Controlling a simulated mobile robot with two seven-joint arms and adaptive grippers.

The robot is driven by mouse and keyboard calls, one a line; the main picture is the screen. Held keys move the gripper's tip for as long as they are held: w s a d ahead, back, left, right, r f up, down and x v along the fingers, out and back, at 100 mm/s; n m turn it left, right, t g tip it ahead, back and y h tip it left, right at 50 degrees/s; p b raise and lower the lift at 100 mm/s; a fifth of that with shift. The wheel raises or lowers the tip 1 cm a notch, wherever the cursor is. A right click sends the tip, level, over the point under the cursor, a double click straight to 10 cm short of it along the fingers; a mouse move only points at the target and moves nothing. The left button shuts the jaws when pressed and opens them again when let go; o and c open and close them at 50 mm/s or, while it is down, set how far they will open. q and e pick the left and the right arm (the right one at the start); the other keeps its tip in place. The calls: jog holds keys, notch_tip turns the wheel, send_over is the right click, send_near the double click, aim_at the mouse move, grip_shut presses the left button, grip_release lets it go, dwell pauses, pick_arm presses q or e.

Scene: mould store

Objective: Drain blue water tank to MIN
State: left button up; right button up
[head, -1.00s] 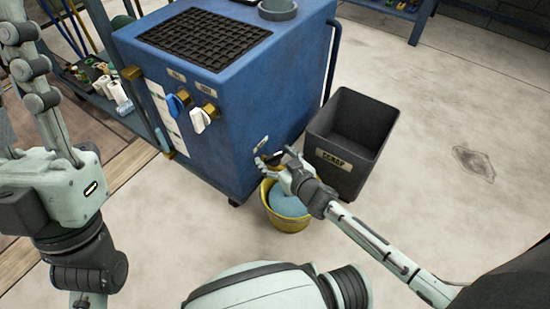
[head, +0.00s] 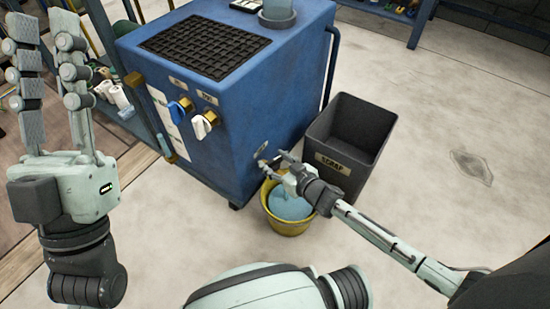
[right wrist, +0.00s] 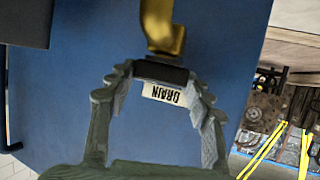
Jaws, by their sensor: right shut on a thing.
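The blue water tank (head: 225,125) stands at centre in the head view. A slim upright tube with brass ends (head: 164,140) runs along its left front edge; its level and marks are too small to read. A DRAIN label (right wrist: 164,94) shows in the right wrist view, beside a brass valve (right wrist: 161,28) with a dark handle (right wrist: 160,72). My right gripper (right wrist: 158,84) is shut on this handle, low on the tank's front. A yellow bucket (head: 287,229) with bluish water stands below it. My left gripper (head: 48,45) is open and empty, left of the tank.
A dark SCRAP bin (head: 347,150) stands right of the bucket. A blue tap (head: 180,108) and a white tap (head: 202,125) sit higher on the tank front. A shelf with bottles (head: 115,100) is left of the tank.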

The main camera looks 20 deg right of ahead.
jog(key=n+y+p, duration=0.1)
jog(key=n+g+y, duration=0.1)
jog(key=n+y, duration=0.1)
jog(key=shift+w+d+r+p, duration=0.15)
jog(key=shift+w+p, duration=0.05)
jog(key=shift+p, duration=0.15)
jog(key=shift+n+g+y, duration=0.3)
pick_arm(q)
jog(key=w+f+g, duration=0.1)
jog(key=w+d+f+g, duration=0.1)
jog(key=w+d+f+g+y, duration=0.1)
jog(key=f+g, duration=0.1)
jog(key=shift+w, duration=0.2)
pick_arm(e)
jog(key=shift+s+n+g+y, duration=0.1)
jog(key=shift+n+g+y, duration=0.2)
jog(key=shift+n+y, duration=0.15)
jog(key=o, duration=1.2)
jog(key=shift+c, duration=0.2)
